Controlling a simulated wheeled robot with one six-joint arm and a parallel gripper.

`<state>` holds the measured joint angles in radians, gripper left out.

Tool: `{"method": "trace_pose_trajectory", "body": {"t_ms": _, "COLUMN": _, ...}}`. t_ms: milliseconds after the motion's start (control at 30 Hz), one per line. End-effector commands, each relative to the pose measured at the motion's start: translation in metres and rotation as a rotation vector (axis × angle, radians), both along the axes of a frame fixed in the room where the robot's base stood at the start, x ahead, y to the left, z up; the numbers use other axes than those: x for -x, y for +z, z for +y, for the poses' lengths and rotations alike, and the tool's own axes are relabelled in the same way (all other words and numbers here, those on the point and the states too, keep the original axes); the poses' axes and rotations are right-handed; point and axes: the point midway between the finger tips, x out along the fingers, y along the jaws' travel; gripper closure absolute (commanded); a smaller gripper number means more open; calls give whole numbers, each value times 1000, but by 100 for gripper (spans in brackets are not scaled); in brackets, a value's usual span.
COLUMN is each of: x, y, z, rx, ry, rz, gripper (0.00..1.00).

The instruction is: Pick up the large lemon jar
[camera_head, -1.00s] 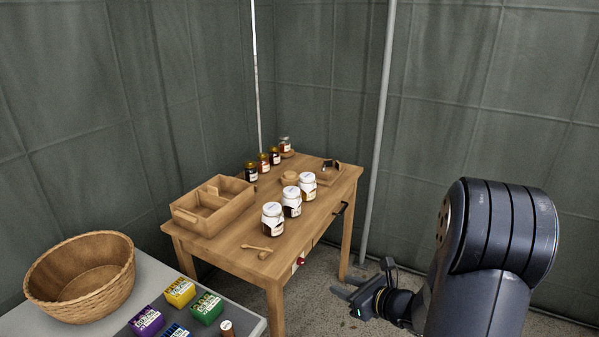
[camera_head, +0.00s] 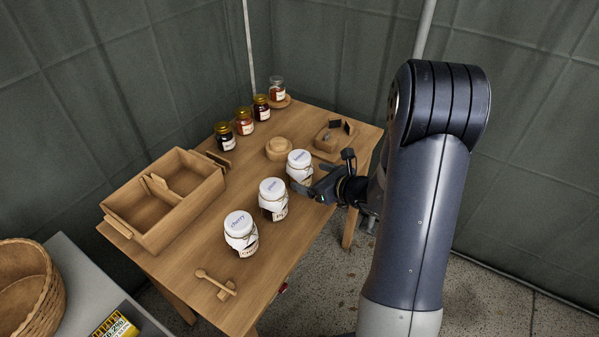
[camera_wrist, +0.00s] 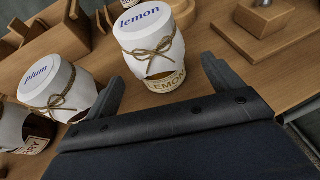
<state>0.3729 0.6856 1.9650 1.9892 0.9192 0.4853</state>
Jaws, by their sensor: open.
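The large lemon jar (camera_head: 299,166) stands upright on the wooden table, farthest back in a row of three white-capped jars. In the wrist view the lemon jar (camera_wrist: 150,46) shows its white cover marked "lemon", a twine bow and a lower label. My gripper (camera_head: 312,191) is open beside the lemon jar on its near right side. In the wrist view my gripper (camera_wrist: 163,82) has one finger on each side of the jar's near face, with the jar just beyond the tips. Whether a finger touches it I cannot tell.
The plum jar (camera_head: 273,199) stands close to my left finger, and the cherry jar (camera_head: 241,233) is nearer the front. A round wooden piece (camera_head: 279,149) and a wooden holder (camera_head: 335,138) stand behind. Small jars (camera_head: 243,121) line the back; a divided wooden box (camera_head: 211,190) stands left.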

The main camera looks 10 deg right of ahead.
Motion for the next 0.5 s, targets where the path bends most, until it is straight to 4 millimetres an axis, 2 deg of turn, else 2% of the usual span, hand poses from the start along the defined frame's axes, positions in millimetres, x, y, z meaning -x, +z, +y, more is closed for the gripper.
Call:
{"method": "trace_pose_trajectory", "body": {"t_ms": 233, "x": -20, "y": -13, "z": 23, "rx": 0, "ry": 6, "rz": 2, "gripper": 13}}
{"method": "trace_pose_trajectory", "body": {"t_ms": 367, "x": -33, "y": -19, "z": 29, "rx": 0, "ry": 3, "rz": 1, "gripper": 13}}
{"method": "trace_pose_trajectory", "body": {"t_ms": 500, "x": -37, "y": -21, "z": 30, "rx": 1, "ry": 0, "rz": 1, "gripper": 13}}
